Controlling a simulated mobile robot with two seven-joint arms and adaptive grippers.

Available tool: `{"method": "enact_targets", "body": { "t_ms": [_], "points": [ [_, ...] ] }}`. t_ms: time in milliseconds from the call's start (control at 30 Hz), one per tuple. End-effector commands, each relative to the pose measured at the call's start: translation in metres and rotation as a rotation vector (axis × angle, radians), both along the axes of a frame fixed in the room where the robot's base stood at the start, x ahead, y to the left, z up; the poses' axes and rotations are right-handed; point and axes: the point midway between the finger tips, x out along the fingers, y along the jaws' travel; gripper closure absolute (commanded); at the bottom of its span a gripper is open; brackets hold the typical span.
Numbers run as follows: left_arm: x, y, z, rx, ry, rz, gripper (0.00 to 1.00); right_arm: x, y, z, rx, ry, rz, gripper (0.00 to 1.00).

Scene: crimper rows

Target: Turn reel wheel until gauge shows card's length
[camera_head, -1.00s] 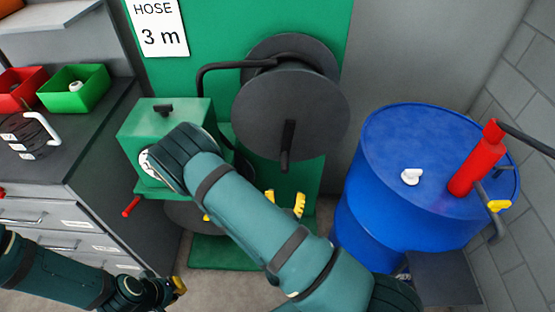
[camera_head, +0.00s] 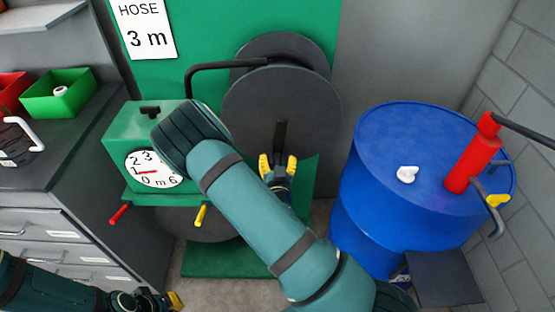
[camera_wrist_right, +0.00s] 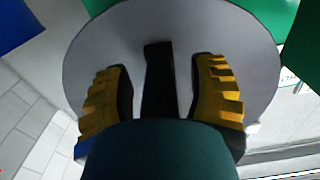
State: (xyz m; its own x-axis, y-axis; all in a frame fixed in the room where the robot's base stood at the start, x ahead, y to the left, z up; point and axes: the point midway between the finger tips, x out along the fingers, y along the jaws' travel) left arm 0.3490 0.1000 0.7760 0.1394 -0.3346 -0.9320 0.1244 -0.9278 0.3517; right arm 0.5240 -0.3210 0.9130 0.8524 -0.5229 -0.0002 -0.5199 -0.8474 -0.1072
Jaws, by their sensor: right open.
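The card (camera_head: 141,30) at the upper left reads "HOSE 3 m". The gauge (camera_head: 153,169) on the green box has a white face, partly covered by my right arm; its red needle points left, near the 1. The dark grey reel wheel (camera_head: 252,112) has a black handle (camera_head: 281,138) on its face. My right gripper (camera_head: 278,166) is open at the handle's lower end. In the right wrist view the handle (camera_wrist_right: 158,78) stands between the open yellow-tipped fingers, with gaps on both sides. My left gripper (camera_head: 160,301) is low at the bottom left; its opening is unclear.
A blue drum (camera_head: 405,150) with a red pump (camera_head: 470,160) stands right of the reel. A drawer cabinet (camera_head: 50,220) with a green bin (camera_head: 60,96) is at the left.

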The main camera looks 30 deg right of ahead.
Motion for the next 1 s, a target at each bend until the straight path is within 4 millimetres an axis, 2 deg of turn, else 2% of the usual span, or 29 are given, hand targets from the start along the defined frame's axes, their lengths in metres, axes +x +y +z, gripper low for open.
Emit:
{"method": "enact_targets", "body": {
  "t_ms": [367,400,567,600,1000],
  "points": [
    [0.0001,0.0001,-0.0001,0.0,0.0,0.0,1.0,0.0058,-0.0037,-0.0002,0.001,0.001,0.0,0.43],
    [0.0001,0.0001,-0.0001,0.0,0.0,0.0,1.0,0.0058,-0.0037,-0.0002,0.0,0.0,0.0,0.41],
    [0.0001,0.0001,-0.0001,0.0,0.0,0.0,1.0,0.0057,-0.0035,-0.0002,0.0,0.0,0.0,0.97],
    [0.0001,0.0001,-0.0001,0.0,0.0,0.0,1.0,0.0057,-0.0035,-0.0002,0.0,0.0,0.0,1.0],
    [0.0,0.0,-0.0008,0.0,0.0,0.0,1.0,0.0064,-0.002,0.0007,0.003,-0.006,0.001,1.0]
  ]
}}
